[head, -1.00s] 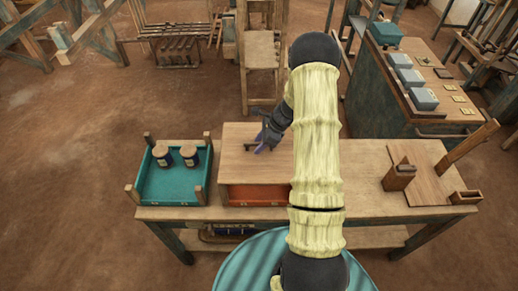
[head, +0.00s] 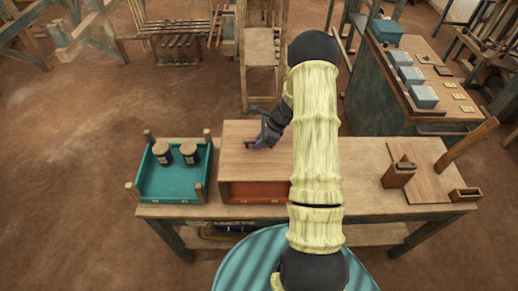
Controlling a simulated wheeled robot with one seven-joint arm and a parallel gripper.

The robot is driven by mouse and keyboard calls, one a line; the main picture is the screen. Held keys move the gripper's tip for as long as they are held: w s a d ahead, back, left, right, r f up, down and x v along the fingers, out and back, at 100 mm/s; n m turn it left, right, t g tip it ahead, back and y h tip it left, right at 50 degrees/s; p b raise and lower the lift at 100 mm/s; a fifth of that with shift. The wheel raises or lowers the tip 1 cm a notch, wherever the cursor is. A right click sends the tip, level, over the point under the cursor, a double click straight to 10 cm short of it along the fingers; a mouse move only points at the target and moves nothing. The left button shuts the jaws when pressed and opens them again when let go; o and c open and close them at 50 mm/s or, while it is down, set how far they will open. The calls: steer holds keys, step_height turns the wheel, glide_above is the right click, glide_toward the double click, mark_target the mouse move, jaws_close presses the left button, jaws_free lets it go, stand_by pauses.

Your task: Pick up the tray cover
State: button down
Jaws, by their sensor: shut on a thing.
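The tray cover (head: 240,165) is a flat light-brown wooden board. It lies over an orange-red tray (head: 257,193) on the middle of the bench, and the tray's front wall shows below the cover's front edge. A small dark handle (head: 249,142) stands on the cover. My gripper (head: 259,146) is over the cover, at this handle, and is shut on it. The fingers are small and partly dark in the view, so the exact grip is hard to see. My arm hides the cover's right side. I see no clear gap between cover and tray.
On the bench's right are a wooden board (head: 425,175), a wooden block (head: 399,176) and a small box (head: 465,195). A wooden chair-like frame (head: 260,80) stands behind the bench.

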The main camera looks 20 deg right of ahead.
step_height(320, 180, up, 10)
steer(key=b, duration=0.2)
steer(key=shift+b, duration=0.4)
stand_by(0.5)
